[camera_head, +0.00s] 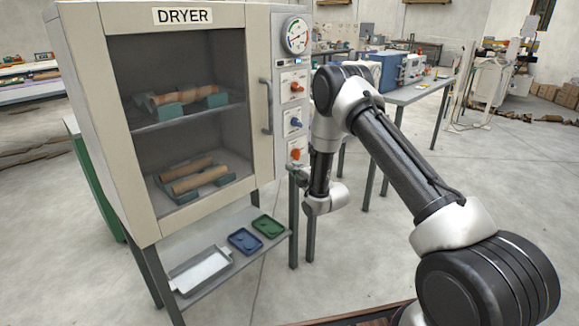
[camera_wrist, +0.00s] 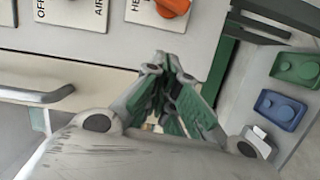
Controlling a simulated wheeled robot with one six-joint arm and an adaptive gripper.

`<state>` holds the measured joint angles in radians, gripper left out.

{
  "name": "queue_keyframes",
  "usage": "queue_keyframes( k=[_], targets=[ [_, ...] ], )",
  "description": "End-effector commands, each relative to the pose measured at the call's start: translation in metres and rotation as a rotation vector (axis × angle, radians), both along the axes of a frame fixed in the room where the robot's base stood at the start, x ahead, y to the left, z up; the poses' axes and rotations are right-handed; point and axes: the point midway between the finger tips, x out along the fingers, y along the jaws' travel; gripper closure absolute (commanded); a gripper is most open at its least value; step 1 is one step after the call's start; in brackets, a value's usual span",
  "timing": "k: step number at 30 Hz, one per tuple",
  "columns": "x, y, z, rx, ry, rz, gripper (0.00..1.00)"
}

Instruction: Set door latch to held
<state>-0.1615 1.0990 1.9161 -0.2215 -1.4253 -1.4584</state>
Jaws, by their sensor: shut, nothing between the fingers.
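The dryer (camera_head: 240,100) stands at left with its door shut. Its right panel has an upper orange knob (camera_head: 296,87), a blue knob (camera_head: 296,122) and a lower orange knob (camera_head: 296,154). In the wrist view an orange knob (camera_wrist: 174,7) shows at the top edge on a plate lettered "HE", the rest cut off. I cannot read which knob is the door latch. My gripper (camera_head: 297,172) is just below the lower orange knob, and in the wrist view (camera_wrist: 172,62) its fingers are shut and empty, apart from the knob.
A vertical door handle (camera_head: 266,106) sticks out left of the panel and also shows in the wrist view (camera_wrist: 38,94). Below the dryer a shelf holds a grey tray (camera_head: 202,272), a blue tray (camera_head: 244,241) and a green tray (camera_head: 268,226). Open floor lies to the right.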

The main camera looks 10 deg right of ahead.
Motion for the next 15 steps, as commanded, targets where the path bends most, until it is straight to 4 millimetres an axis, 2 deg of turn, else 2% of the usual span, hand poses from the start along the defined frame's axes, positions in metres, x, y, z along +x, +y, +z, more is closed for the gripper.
queue_keyframes(
  k=[7,15],
  targets=[
    [-0.036,-0.015,0.003,0.001,0.001,-0.001,1.0],
    [-0.048,-0.02,0.004,0.0,-0.001,0.0,1.0]
  ],
)
